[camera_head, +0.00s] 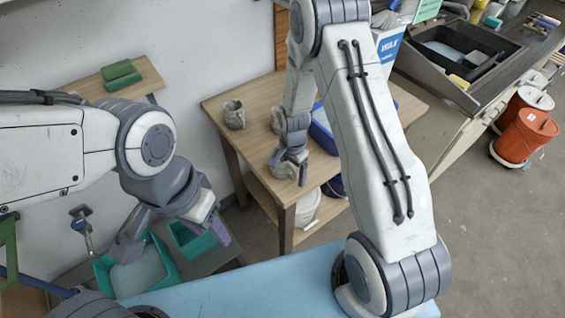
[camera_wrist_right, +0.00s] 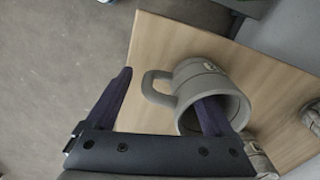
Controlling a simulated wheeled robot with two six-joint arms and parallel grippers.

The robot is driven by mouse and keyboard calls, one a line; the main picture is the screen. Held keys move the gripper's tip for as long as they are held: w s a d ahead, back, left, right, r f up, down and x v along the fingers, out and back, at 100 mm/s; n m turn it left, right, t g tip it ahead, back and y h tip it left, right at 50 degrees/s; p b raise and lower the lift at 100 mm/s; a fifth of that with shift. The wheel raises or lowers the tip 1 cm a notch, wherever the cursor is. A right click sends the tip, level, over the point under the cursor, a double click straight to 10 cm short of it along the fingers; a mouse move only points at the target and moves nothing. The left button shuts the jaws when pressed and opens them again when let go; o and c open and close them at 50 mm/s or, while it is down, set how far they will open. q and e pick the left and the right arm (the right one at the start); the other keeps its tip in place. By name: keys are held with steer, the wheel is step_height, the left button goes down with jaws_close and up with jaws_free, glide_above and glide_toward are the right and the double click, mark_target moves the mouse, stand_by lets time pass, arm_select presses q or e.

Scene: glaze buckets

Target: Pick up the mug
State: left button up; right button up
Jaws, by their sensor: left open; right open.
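A grey mug (camera_wrist_right: 188,74) with a loop handle fills the middle of the right wrist view, its mouth facing the camera. My right gripper (camera_wrist_right: 165,86) is open, with the handle between its purple fingers. One finger overlaps the mug's mouth; I cannot tell whether it is inside or above it. In the head view my right gripper (camera_head: 289,169) hangs over the near edge of the wooden table. A grey mug (camera_head: 276,119) shows partly behind my right arm there. My left gripper (camera_head: 175,242) is open and empty above a green tub.
Another grey vessel (camera_head: 234,114) stands on the wooden table (camera_head: 250,92), left of the mug. Green tubs (camera_head: 172,275) sit lower left. Orange buckets (camera_head: 526,138) stand on the floor at right.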

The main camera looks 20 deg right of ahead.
steer(key=shift+f, duration=0.3)
jaws_close()
steer(key=shift+r, duration=0.1)
